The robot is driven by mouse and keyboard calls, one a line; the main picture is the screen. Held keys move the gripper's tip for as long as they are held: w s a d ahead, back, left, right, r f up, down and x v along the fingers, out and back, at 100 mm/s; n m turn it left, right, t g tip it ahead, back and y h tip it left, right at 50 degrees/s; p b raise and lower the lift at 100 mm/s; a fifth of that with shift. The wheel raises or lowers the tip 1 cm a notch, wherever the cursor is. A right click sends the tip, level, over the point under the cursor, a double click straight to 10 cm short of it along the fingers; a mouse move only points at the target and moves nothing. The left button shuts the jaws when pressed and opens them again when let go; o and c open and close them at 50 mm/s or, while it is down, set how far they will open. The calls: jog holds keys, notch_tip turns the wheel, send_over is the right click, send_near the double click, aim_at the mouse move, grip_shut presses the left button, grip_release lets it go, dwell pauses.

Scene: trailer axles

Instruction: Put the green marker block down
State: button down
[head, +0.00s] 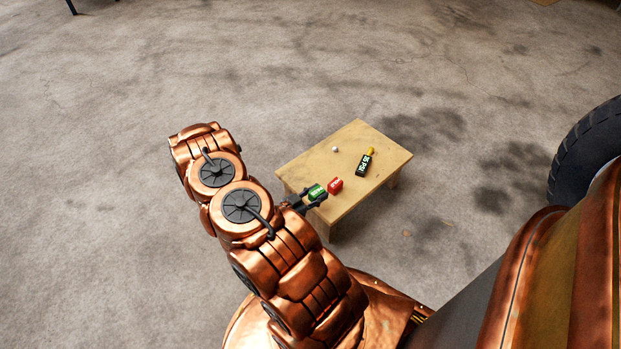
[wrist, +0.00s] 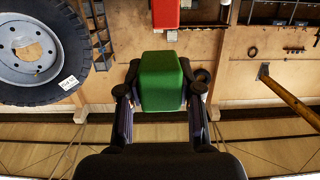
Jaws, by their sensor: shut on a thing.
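The green marker block (head: 316,191) is between the fingers of my gripper (head: 312,197), at the left edge of the low wooden table (head: 352,138). In the wrist view the green block (wrist: 161,80) fills the gap between the two dark fingers, and my gripper (wrist: 161,92) is shut on it. I cannot tell whether the block touches the tabletop or is held just above it. A red block (head: 335,184) with white lettering is close to the right of the green one. The red block also shows at the top of the wrist view (wrist: 166,14).
A black gauge marked 35 PSI (head: 363,165) with a yellow end and a small white ball (head: 335,149) are on the table. A large tyre (head: 583,150) stands far right. The wrist view background shows a tyre (wrist: 40,50) and a wooden handle (wrist: 290,97).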

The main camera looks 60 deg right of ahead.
jog(key=shift+s+a, duration=0.25)
jog(key=shift+a, duration=0.05)
